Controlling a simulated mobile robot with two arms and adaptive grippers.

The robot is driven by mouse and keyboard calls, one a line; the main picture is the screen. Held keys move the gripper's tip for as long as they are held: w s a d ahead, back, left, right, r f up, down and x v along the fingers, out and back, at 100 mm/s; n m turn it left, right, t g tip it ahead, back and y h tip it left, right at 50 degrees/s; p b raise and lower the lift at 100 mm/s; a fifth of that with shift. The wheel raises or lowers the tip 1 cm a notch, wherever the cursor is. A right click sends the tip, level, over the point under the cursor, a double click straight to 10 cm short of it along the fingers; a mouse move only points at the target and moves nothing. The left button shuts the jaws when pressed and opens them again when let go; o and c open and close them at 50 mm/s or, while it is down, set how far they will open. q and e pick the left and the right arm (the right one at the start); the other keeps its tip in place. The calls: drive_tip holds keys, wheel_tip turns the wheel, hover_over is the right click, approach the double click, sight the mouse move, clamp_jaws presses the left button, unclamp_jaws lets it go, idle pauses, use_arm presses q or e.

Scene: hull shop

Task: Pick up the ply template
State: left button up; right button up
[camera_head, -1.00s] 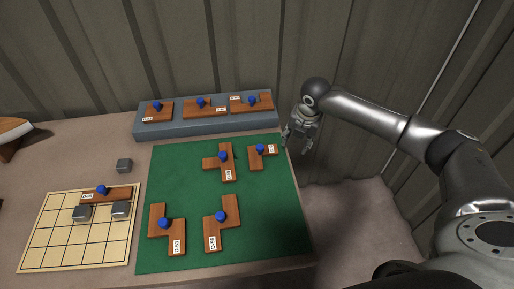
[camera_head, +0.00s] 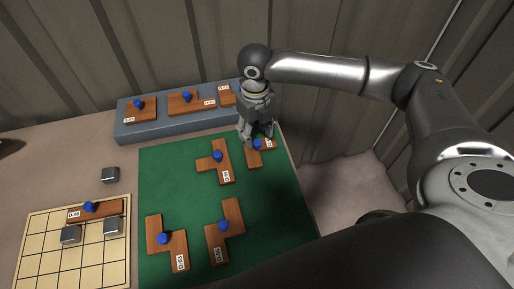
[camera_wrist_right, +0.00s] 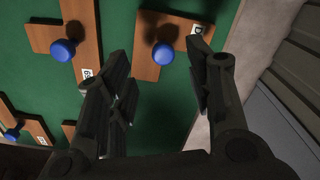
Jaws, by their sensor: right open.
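Several brown wooden ply templates with blue knobs and white labels lie about. My right gripper (camera_head: 257,133) is open above the small ply template (camera_head: 254,157) at the green mat's far right corner. In the right wrist view that template (camera_wrist_right: 148,68) lies ahead of the open fingers (camera_wrist_right: 163,85), with its blue knob (camera_wrist_right: 163,54) between and beyond them; the fingers appear apart from it. A larger template (camera_head: 222,170) lies just left of it. Two more templates (camera_head: 179,248) (camera_head: 233,212) lie on the near part of the mat. My left gripper is out of view.
The green mat (camera_head: 180,190) has bare room in its middle. A grey-blue raised block (camera_head: 150,132) behind it bears three templates. At left, a gridded board (camera_head: 60,265) holds a template (camera_head: 108,208) and two grey cubes; another grey cube (camera_head: 110,174) stands behind it. A corrugated wall closes the back.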

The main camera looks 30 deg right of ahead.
sight(257, 142)
drive_tip(key=f, duration=0.2)
drive_tip(key=f+p, duration=0.1)
drive_tip(key=f, duration=0.1)
drive_tip(key=shift+s+d+f, duration=0.1)
drive_tip(key=shift+d+f, duration=0.1)
drive_tip(key=shift+f, duration=0.45)
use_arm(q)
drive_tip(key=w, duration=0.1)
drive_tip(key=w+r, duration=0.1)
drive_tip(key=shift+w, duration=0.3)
use_arm(e)
drive_tip(key=shift+c, duration=0.2)
drive_tip(key=c, duration=0.7)
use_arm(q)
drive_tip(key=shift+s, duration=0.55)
use_arm(e)
clamp_jaws()
drive_tip(key=shift+r, duration=0.1)
